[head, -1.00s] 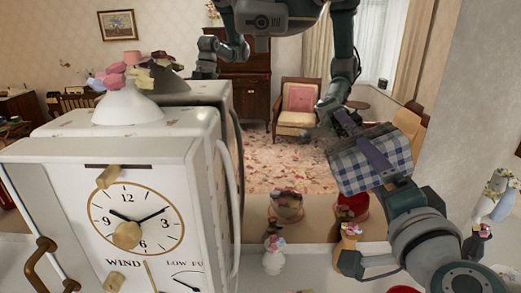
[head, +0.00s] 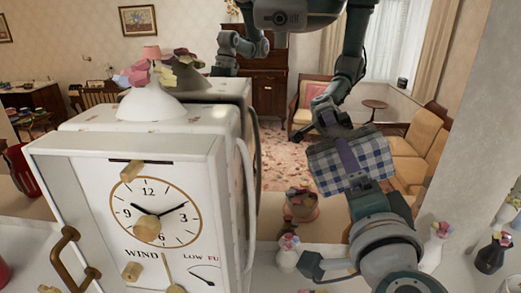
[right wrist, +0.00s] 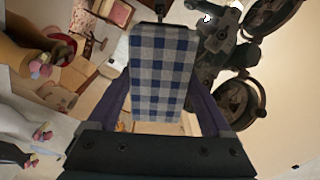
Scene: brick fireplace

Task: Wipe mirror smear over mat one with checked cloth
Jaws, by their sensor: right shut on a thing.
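The blue-and-white checked cloth pad (head: 371,162) is in my right gripper (head: 350,160), right of centre in the head view. In the right wrist view the cloth (right wrist: 160,75) sits between the two purple fingers of the gripper (right wrist: 160,100), which is shut on it. The mirror (head: 283,160) fills the back and reflects the room and my own body. The cloth is close to its reflection; I cannot tell whether it touches the glass. I cannot make out a smear or mat one. My left gripper itself is out of view; only my mirrored arms show.
A large white clock-faced appliance (head: 150,215) with a brass handle stands at left, with a white flower holder (head: 150,105) on top. A white flower vase (head: 288,253) stands below the mirror, left of my right arm. More vases (head: 490,252) stand at right.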

